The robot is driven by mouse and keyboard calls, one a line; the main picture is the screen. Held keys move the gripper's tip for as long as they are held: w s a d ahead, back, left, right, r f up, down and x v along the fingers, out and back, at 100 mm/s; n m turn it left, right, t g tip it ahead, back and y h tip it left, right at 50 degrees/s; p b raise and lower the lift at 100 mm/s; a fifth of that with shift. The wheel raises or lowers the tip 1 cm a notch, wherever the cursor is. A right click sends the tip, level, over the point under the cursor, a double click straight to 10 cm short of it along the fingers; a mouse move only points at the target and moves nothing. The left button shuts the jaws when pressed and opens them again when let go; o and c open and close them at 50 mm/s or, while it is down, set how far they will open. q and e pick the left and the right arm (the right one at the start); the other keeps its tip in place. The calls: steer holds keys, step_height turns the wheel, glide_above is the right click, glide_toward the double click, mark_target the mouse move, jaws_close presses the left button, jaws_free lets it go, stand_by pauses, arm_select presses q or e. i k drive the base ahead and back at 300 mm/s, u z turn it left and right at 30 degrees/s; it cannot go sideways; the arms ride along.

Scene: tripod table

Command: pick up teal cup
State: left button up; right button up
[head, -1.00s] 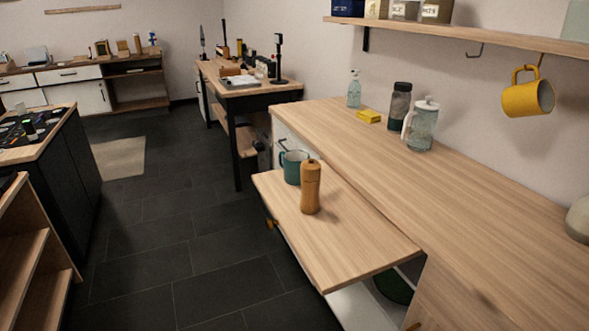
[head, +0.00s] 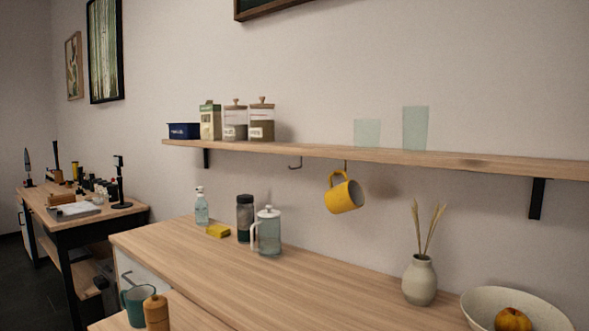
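The teal cup (head: 136,304) stands upright at the lower left of the head view, on a lower wooden board (head: 108,324) beside the counter. A brown wooden mill (head: 156,313) stands just right of it and overlaps its right side. The bottoms of both are near or past the picture's lower edge. Neither of my grippers is in view.
The wooden counter (head: 200,268) holds a spray bottle (head: 201,206), yellow sponge (head: 218,231), dark jar (head: 245,218), glass pitcher (head: 268,231), vase (head: 420,281) and fruit bowl (head: 480,303). A yellow mug (head: 344,193) hangs under the shelf (head: 400,156). The counter's middle is clear.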

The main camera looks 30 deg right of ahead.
mark_target(137, 305)
steer(key=u, duration=1.3)
steer(key=i, duration=2.75)
steer(key=z, duration=2)
